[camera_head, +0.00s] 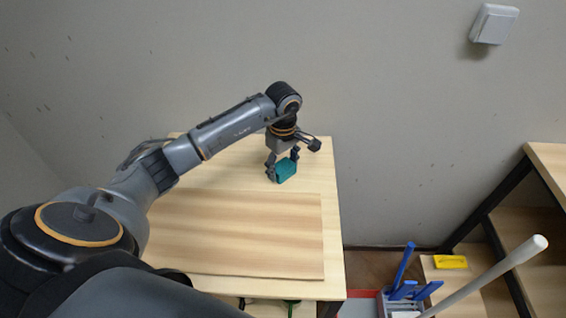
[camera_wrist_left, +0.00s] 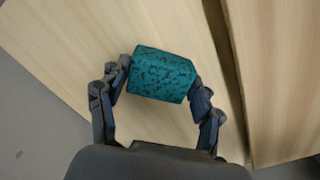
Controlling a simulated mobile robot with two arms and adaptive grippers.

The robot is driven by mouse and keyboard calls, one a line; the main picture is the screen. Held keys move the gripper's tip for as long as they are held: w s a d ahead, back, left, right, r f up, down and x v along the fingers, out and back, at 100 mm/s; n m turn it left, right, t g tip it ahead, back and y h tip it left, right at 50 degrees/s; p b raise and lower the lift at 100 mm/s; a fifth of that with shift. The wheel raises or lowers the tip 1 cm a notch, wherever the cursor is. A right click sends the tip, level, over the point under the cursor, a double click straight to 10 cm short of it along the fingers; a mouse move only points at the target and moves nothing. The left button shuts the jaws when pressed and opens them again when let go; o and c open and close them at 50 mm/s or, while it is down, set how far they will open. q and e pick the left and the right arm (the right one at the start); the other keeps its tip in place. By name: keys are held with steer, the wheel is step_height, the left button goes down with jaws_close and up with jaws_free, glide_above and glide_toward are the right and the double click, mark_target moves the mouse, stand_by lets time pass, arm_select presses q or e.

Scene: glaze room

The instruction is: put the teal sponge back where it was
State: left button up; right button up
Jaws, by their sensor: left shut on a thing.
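The teal sponge (camera_head: 286,170) is a small porous block over the back right part of the light wooden table (camera_head: 328,170), behind a wooden board. My left gripper (camera_head: 282,165) points down and is shut on the sponge. In the left wrist view the sponge (camera_wrist_left: 162,75) sits between the two fingers of the gripper (camera_wrist_left: 160,82), with bare wood behind it. I cannot tell whether the sponge touches the table top. My right gripper is not in view.
A wooden board (camera_head: 240,235) covers the front of the table. At the lower right are a grey container (camera_head: 385,303) with blue-handled tools, a long pale pole (camera_head: 490,275), a yellow object (camera_head: 450,262) and a dark-framed shelf (camera_head: 508,250). The table's back right corner is bare.

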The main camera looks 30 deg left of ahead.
mark_target(283, 166)
arm_select(q)
steer(key=shift+f, duration=0.2)
steer(key=o, duration=1.1)
steer(key=shift+r, duration=0.15)
steer(key=shift+r, duration=0.25)
step_height(283, 166, up, 12)
steer(key=b, duration=0.3)
steer(key=shift+f, duration=0.15)
